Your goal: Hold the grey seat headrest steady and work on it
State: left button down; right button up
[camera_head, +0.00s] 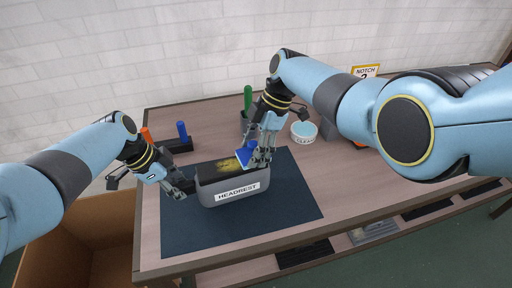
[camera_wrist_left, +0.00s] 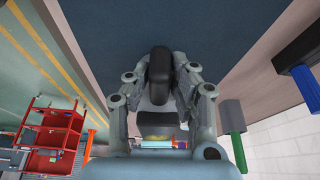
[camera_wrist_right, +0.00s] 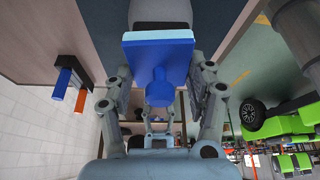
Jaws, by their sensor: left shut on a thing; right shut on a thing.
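The grey headrest (camera_head: 235,190), with a white HEADREST label on its front, lies on the dark mat (camera_head: 290,212). Its dark top bears a yellow patch (camera_head: 226,163). My left gripper (camera_head: 186,188) is shut on the headrest's left end; the left wrist view shows the dark rounded end (camera_wrist_left: 158,68) between the fingers. My right gripper (camera_head: 262,155) is shut on a blue tool (camera_head: 245,153), whose flat blue head (camera_wrist_right: 158,48) has a light blue edge. The tool's head is at the headrest's top, beside the yellow patch. Whether it touches is hard to tell.
Behind the mat are a dark rack (camera_head: 178,147) with orange and blue handles, a green handle (camera_head: 247,97) and a round tub (camera_head: 303,131). A NOTCH sign (camera_head: 366,71) stands further right. An open cardboard box (camera_head: 85,240) is at the table's left. The mat's right part is clear.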

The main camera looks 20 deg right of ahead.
aim_at(230, 165)
jog(key=shift+s+a+f, duration=0.1)
jog(key=shift+s+a, duration=0.1)
jog(key=shift+a, duration=1.1)
jog(key=shift+s+a, duration=0.15)
jog(key=shift+a, duration=1.1)
jog(key=shift+w+r, duration=0.1)
jog(key=shift+r, duration=1.5)
jog(key=shift+d, duration=0.1)
jog(key=shift+f, duration=0.55)
jog(key=shift+f, duration=0.95)
